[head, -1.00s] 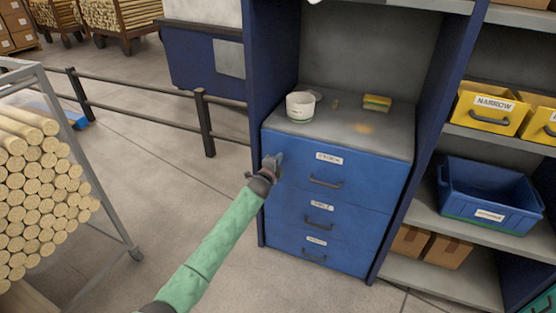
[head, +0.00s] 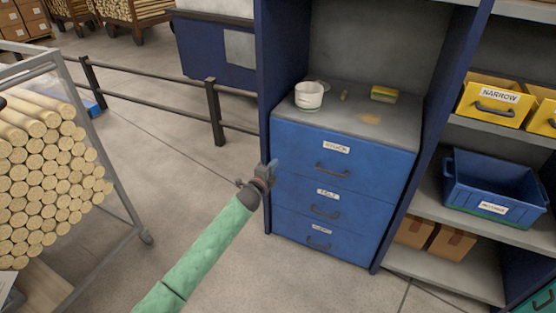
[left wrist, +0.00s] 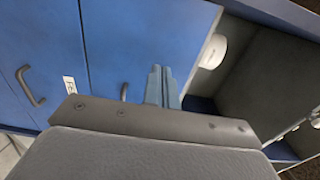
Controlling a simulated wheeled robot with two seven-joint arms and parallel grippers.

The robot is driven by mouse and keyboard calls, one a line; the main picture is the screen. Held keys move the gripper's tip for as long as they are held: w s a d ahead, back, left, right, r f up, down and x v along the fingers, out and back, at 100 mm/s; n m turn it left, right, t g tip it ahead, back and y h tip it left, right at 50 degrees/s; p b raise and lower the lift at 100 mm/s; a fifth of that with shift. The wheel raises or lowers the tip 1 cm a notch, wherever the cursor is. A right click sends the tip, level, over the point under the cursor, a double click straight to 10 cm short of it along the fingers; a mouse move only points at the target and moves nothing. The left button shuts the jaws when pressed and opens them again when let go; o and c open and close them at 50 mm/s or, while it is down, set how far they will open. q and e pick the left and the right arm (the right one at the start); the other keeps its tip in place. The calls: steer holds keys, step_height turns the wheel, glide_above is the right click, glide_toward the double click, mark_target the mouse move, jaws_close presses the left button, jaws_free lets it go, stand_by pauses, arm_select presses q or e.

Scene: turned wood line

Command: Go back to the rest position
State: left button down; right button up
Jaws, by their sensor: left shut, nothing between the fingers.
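My left gripper (head: 268,173) is shut and empty. In the head view it hangs in front of the left edge of the blue drawer cabinet (head: 385,170), at about the height of the top drawer. I cannot tell whether it touches the cabinet. In the left wrist view my shut left fingers (left wrist: 161,86) stand side by side against the blue drawer fronts (left wrist: 130,40). All drawers look closed. My right gripper is not in view.
On the cabinet top stand a white cup (head: 309,96) and a yellow-green block (head: 384,94). A rack of wooden rods (head: 45,170) is at left, a railing (head: 150,105) behind. Shelves at right hold yellow bins (head: 490,100) and a blue crate (head: 492,190). The floor between is clear.

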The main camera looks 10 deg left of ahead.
arm_select(q)
steer(key=shift+s+a, duration=0.25)
steer(key=shift+s, duration=0.35)
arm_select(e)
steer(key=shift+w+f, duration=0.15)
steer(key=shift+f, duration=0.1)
